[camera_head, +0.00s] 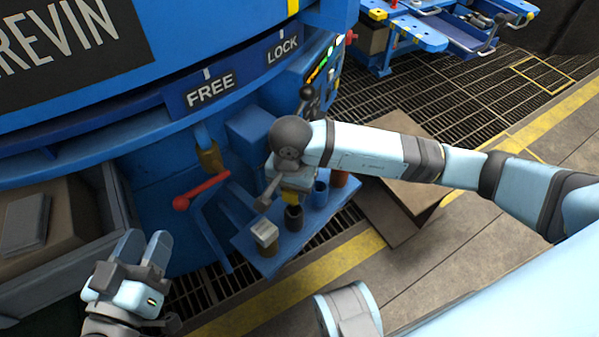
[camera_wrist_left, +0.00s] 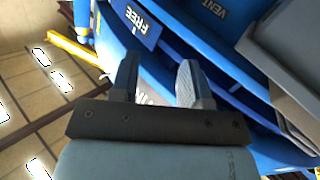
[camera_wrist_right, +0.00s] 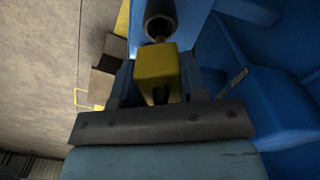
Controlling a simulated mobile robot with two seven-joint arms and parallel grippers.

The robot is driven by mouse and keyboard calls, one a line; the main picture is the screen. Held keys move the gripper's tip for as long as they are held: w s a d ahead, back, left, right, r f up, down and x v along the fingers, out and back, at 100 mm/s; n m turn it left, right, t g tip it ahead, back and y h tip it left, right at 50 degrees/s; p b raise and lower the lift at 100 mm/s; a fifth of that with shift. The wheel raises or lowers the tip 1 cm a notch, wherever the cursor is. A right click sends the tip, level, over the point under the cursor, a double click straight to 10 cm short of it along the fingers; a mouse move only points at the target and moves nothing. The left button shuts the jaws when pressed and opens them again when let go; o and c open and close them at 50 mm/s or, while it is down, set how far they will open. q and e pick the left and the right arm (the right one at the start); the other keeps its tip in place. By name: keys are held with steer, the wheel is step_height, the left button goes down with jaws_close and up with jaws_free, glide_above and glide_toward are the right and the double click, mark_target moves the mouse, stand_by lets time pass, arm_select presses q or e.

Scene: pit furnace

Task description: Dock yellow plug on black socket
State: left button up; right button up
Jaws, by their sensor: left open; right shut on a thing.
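My right gripper (camera_head: 291,187) is shut on the yellow plug (camera_head: 292,198) above the small blue shelf. The black socket (camera_head: 294,219) is a short dark cylinder standing on that shelf, just below the plug. In the right wrist view, the yellow plug (camera_wrist_right: 156,68) sits between the fingers, and a round dark socket opening (camera_wrist_right: 160,22) lies just beyond its tip. I cannot tell whether the plug touches the socket. My left gripper (camera_head: 146,245) is open and empty at the lower left; its spread fingers also show in the left wrist view (camera_wrist_left: 160,80).
The blue shelf (camera_head: 275,262) also bears a blue socket (camera_head: 319,194), a brown-orange socket (camera_head: 339,178) and a grey-white block-topped piece (camera_head: 264,233). A red-handled lever (camera_head: 201,191) juts out left of it. A grey bin (camera_head: 75,262) stands behind my left gripper.

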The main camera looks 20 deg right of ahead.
mark_target(293, 202)
steer(key=shift+f+b, duration=0.4)
steer(key=shift+f, duration=0.3)
step_height(293, 202, down, 3)
steer(key=shift+r+b, duration=0.15)
steer(key=shift+b, duration=0.7)
steer(key=shift+f+b, duration=0.4)
steer(key=shift+f, duration=0.2)
arm_select(q)
steer(key=shift+w+a+f+m, duration=0.15)
steer(key=shift+w+f+m, duration=0.1)
steer(key=shift+f+m, duration=0.25)
steer(key=shift+w+a+f+m, duration=0.1)
steer(key=shift+w+f+m, duration=0.15)
steer(key=shift+f, duration=0.35)
arm_select(e)
steer(key=shift+f, duration=0.1)
arm_select(q)
steer(key=shift+f, duration=0.15)
steer(key=shift+f+b, duration=0.5)
steer(key=shift+b, duration=0.1)
arm_select(e)
steer(key=shift+f, duration=0.55)
steer(key=o, duration=0.7)
arm_select(q)
steer(key=shift+r, duration=0.1)
